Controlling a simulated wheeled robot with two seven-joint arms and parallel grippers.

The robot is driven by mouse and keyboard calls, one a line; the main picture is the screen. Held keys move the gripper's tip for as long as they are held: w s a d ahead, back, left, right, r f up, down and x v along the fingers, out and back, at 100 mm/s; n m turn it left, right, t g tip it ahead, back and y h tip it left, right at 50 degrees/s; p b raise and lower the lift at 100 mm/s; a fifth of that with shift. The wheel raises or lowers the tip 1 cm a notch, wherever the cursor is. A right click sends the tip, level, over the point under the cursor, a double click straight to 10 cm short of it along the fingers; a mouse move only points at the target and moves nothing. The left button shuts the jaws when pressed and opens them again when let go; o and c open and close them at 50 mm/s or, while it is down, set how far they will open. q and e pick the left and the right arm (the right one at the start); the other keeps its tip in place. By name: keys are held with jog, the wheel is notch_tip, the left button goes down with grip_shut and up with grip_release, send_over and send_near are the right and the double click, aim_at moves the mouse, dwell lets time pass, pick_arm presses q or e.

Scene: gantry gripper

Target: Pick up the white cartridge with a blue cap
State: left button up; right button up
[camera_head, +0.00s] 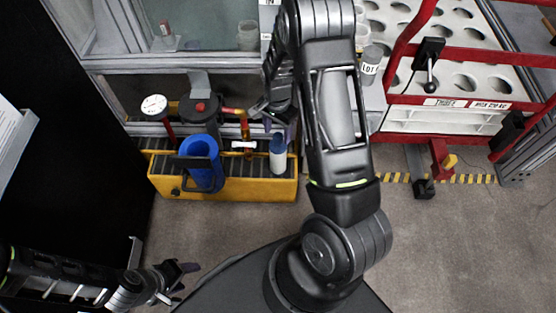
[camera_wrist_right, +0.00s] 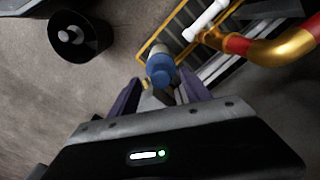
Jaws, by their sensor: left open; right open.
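The white cartridge with a blue cap (camera_head: 278,160) stands upright at the right end of the yellow-edged tray (camera_head: 225,190). In the right wrist view the cartridge's blue cap (camera_wrist_right: 160,73) lies between my finger tips, its white body partly hidden below. My right gripper (camera_head: 275,118) is open just above the cap; in the right wrist view its two purple-grey fingers (camera_wrist_right: 160,88) flank the cap. I cannot tell whether they touch it. My left gripper (camera_head: 180,280) is open and empty at the lower left, well away from the cartridge.
A blue cylinder (camera_head: 203,163) with a dark handle stands in the tray to the left. A red and gold pipe (camera_wrist_right: 270,48) with a white handle (camera_wrist_right: 206,20) is close beside the cartridge. A red-framed rack (camera_head: 460,55) stands at the right. Floor in front is clear.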

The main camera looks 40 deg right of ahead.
aim_at(278, 153)
notch_tip(278, 153, down, 3)
jog(key=shift+r, duration=0.1)
jog(key=shift+c, duration=0.2)
dwell(0.4)
grip_shut()
dwell(0.4)
